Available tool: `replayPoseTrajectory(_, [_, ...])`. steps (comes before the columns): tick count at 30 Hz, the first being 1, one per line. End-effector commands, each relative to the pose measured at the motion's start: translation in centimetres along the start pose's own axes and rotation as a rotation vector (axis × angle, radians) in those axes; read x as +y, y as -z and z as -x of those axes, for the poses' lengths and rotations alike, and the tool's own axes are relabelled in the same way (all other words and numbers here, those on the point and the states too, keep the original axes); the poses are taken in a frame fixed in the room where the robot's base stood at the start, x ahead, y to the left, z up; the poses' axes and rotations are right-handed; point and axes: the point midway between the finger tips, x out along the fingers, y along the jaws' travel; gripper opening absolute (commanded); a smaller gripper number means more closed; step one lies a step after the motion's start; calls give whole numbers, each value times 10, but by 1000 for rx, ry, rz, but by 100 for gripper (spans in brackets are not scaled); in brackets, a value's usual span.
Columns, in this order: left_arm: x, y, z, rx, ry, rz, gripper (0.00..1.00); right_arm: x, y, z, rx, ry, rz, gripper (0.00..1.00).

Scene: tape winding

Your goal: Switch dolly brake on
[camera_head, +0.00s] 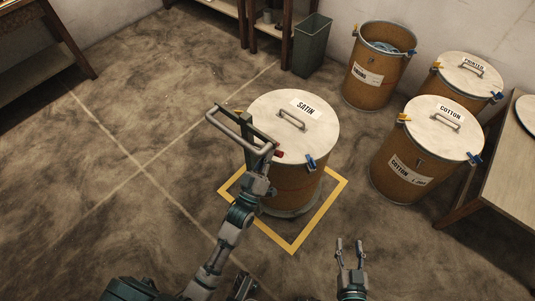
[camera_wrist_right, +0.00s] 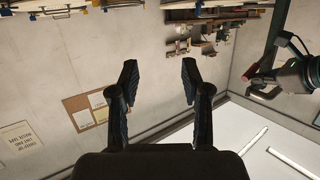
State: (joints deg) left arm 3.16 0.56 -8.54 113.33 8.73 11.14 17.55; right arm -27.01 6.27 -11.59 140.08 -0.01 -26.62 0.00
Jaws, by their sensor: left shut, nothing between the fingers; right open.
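The drum labelled SATIN (camera_head: 322,140) stands upright on a low round grey base (camera_head: 292,212), inside a yellow floor square. A grey push handle (camera_head: 222,127) rises at the drum's left side. A small red part (camera_head: 279,153) shows at the handle's lower right end; I cannot tell whether it is the brake. My left gripper (camera_head: 265,163) is shut and empty beside the drum, close to the handle and red part; whether it touches them is unclear. My right gripper (camera_head: 350,246) is open and empty, low at the front; its spread fingers also show in the right wrist view (camera_wrist_right: 159,75).
Drums labelled COTTON (camera_head: 400,165) and PRINTED (camera_head: 445,85), an open drum (camera_head: 367,95) and a green bin (camera_head: 310,48) stand at the back and right. A wooden table (camera_head: 510,170) is at the right edge. The floor at left is clear. The yellow square (camera_head: 322,215) is flat marking.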

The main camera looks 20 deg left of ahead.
Motion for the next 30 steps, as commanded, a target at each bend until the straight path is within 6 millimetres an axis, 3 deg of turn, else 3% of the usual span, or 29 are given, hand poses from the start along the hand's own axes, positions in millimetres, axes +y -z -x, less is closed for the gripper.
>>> replayPoseTrajectory(11, [0, -9, 5, -3, -41, -70, 0, 0, 1, -1, 20, 1, -1, 48])
replayPoseTrajectory(30, [-12, -56, 33, -3, -313, -531, 0, -6, 32, -1, 239, 15, -9, 48])
